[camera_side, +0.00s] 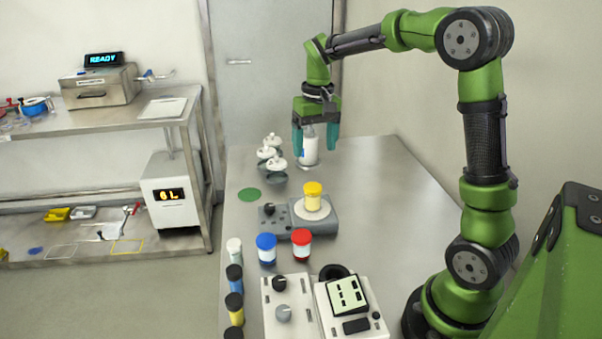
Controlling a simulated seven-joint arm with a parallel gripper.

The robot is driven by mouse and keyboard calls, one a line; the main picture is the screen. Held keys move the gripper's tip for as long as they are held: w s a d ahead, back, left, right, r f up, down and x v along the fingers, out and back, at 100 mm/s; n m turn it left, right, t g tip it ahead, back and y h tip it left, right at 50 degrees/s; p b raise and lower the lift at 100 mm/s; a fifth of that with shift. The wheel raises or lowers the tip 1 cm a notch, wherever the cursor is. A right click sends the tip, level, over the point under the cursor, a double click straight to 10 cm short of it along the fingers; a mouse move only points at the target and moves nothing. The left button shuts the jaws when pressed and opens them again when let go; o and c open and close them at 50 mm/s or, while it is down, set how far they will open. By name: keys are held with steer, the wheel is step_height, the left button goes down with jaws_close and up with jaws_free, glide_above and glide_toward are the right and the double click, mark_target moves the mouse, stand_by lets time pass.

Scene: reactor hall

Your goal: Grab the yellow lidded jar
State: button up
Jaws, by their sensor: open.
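The yellow lidded jar (313,197) stands upright on the round plate of a grey device (326,220) in the middle of the table. My gripper (316,150) is above and behind the jar, pointing down, with its teal fingers apart. A white cylindrical container (309,147) shows between or just behind the fingers; I cannot tell whether they touch it. The yellow jar is clear of the gripper.
A blue-lidded jar (266,249) and a red-lidded jar (301,245) stand in front of the device. Several vials (235,280) line the left edge. White-topped items (274,155) and a green disc (249,194) lie back left. Control boxes (290,305) fill the front. The table's right side is clear.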

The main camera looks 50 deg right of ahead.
mark_target(314, 187)
step_height(314, 187, down, 15)
steer(key=shift+w+d+f, duration=0.1)
steer(key=shift+d+f, duration=0.05)
steer(key=shift+f, duration=0.05)
stand_by(0.6)
steer(key=c, duration=1.3)
steer(key=shift+o, duration=0.2)
steer(key=shift+r, duration=0.15)
